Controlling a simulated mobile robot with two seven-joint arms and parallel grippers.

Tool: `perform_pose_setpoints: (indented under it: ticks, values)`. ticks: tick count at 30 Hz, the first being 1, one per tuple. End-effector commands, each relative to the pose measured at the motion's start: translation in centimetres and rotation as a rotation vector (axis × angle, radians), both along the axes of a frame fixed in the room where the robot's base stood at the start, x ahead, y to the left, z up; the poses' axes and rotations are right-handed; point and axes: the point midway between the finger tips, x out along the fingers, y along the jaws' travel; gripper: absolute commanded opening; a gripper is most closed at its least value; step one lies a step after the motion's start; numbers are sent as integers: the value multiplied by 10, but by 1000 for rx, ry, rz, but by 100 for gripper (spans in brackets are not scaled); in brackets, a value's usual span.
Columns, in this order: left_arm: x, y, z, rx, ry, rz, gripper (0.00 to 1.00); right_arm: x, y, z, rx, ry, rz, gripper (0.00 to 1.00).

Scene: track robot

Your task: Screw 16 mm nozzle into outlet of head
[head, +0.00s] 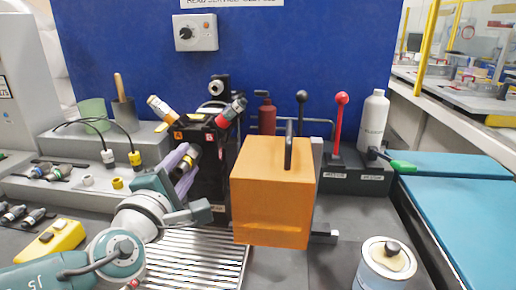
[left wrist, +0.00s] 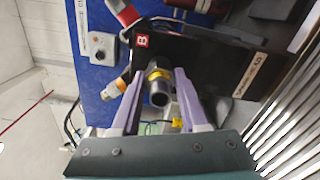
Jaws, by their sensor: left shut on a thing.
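The head (head: 205,135) is a dark block with an orange-banded fitting (head: 160,108) and a red fitting (head: 232,112) on its upper sides. My left gripper (head: 184,163) is in front of its lower face, with purple fingers shut on a metal nozzle with a yellow ring (head: 190,152). In the left wrist view the nozzle (left wrist: 159,92) sits between the fingertips (left wrist: 158,78), its open end facing the camera and its far end against or close to the dark head (left wrist: 190,55). The outlet is hidden behind the nozzle, so I cannot tell whether its thread is engaged. My right gripper is not in view.
An orange box (head: 272,190) with a black handle stands close right of the head. A slatted metal grating (head: 195,258) lies below. A yellow block (head: 50,240) and loose fittings are at left. A round can (head: 385,266) stands at front right.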

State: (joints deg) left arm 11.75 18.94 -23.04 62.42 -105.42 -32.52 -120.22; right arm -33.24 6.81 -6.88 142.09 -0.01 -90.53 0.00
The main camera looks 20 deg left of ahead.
Motion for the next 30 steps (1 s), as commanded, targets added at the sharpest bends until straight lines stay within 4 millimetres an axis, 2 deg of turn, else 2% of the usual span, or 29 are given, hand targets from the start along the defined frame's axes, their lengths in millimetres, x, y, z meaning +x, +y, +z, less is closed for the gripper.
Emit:
perform_pose_setpoints:
  ticks: [3, 7, 17, 20, 26, 30]
  values:
    - [0, -1, 2, 164, 42, -5, 0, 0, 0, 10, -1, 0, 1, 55]
    - [0, -1, 0, 277, 68, -4, 0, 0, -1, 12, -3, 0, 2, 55]
    - [0, -1, -1, 305, 76, -5, 0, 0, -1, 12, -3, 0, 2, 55]
    - [0, -1, 0, 362, 90, -5, 0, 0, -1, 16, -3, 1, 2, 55]
    - [1, -1, 2, 688, 170, -5, 0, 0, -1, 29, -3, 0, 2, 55]
    - [1, -1, 1, 984, 241, -6, 0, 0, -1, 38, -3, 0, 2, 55]
